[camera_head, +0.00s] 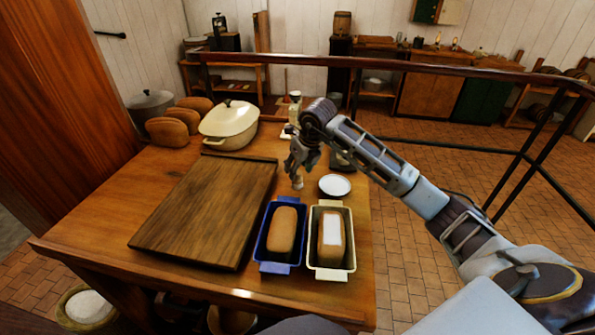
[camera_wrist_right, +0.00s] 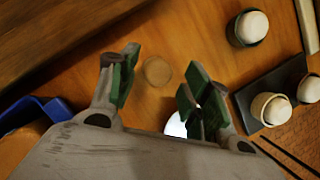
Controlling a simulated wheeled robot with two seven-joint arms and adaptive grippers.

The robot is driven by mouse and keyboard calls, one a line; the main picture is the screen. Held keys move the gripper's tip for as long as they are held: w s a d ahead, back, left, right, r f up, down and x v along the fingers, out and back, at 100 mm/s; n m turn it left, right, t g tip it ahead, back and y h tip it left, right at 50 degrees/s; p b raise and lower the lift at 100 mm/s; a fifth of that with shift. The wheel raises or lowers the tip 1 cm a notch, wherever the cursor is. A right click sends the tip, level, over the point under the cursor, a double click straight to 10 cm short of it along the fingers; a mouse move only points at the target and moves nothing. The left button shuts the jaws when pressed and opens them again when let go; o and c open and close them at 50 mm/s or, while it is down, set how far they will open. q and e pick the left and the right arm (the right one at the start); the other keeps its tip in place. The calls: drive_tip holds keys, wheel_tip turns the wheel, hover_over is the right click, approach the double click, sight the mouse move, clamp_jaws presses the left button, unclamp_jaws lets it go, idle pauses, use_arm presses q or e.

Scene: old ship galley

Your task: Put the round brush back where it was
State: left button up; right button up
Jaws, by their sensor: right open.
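My right gripper (camera_head: 300,165) is open and points down over the table, behind the two loaf tins. Just below it stands a small, pale brown upright piece (camera_head: 298,183), probably the round brush; most of it is hidden by the fingers. In the right wrist view a round, light brown top (camera_wrist_right: 157,71) shows between and just beyond the two open fingertips (camera_wrist_right: 155,80), with nothing gripped. I cannot tell whether a finger touches it. My left gripper is not in view.
A blue tin (camera_head: 265,240) and a cream tin (camera_head: 350,262) with loaves stand in front, a white dish (camera_head: 335,185) to the right. A large board (camera_head: 205,210) lies left, a lidded pot (camera_head: 229,125) behind it. Egg cups (camera_wrist_right: 270,108) stand close by in the wrist view.

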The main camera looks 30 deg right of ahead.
drive_tip(key=v, duration=0.9)
drive_tip(key=shift+r, duration=0.3)
drive_tip(key=shift+s, duration=0.15)
